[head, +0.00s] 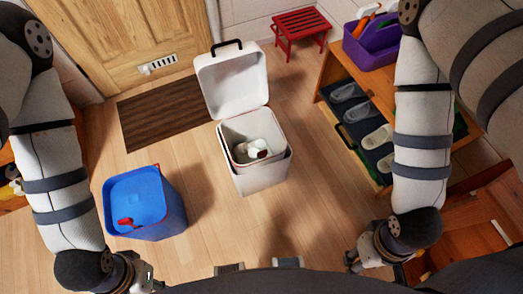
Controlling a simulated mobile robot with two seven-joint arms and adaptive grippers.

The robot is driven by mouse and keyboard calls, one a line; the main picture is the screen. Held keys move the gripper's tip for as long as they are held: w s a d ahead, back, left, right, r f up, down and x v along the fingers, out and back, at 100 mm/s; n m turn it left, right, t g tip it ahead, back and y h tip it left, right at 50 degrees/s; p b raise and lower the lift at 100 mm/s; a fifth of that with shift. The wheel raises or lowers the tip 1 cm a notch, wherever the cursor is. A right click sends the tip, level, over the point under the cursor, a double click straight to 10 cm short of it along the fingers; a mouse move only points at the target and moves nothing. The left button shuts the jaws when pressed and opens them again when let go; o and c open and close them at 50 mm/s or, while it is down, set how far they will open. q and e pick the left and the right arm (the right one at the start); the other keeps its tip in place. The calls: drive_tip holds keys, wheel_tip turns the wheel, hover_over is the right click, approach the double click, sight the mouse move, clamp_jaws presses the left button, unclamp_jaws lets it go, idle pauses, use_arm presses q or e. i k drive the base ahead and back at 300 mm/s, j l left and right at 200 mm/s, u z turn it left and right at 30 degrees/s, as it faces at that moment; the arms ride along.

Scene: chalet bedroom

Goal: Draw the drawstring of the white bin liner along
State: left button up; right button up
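A white bin (264,180) stands on the floor in the middle of the head view, its lid (231,82) tipped back open, with a black handle at the top. Inside is a pale inner container or liner (238,135); I cannot tell which. Crumpled white contents with a small reddish-brown spot lie in it. I cannot make out a drawstring. My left gripper (150,278) is low at the left, apart from the bin. My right gripper (352,262) is low at the right, also apart from it. Whether their fingers are open is unclear.
A brown doormat (165,110) lies before the wooden door (120,35). A red stool (301,28) is behind. A shoe rack (335,72) with a purple caddy (372,48) stands right. Floor around the white bin is clear.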

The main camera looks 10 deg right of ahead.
sight(263, 154)
drive_tip(key=l+u, duration=0.75)
drive_tip(key=k+l+u, duration=0.1)
drive_tip(key=u, duration=0.3)
drive_tip(key=l, duration=0.1)
